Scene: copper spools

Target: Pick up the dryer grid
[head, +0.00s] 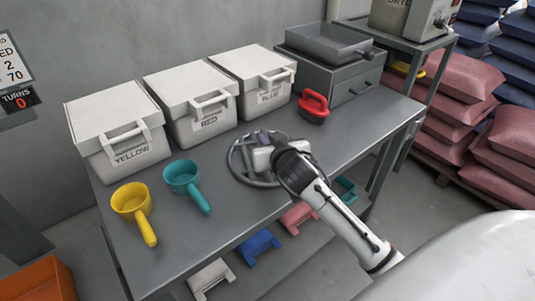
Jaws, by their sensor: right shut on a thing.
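The dryer grid (232,164) looks like a round dark-grey frame with a thin rim. It is at the middle of the grey table, partly hidden under my right gripper. My right gripper (257,146) is over the grid and shut on it. The arm comes in from the lower right. The fingertips are hard to make out, and I cannot tell whether the grid touches the tabletop. My left gripper is not in view.
White bins labelled YELLOW (116,121), RED (188,96) and BLUE (248,72) line the table's back. A red-handled tool (314,105) and a grey drawer box (338,75) are right. Yellow (130,201) and teal (182,177) scoops lie left. The dryer (407,18) stands behind right.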

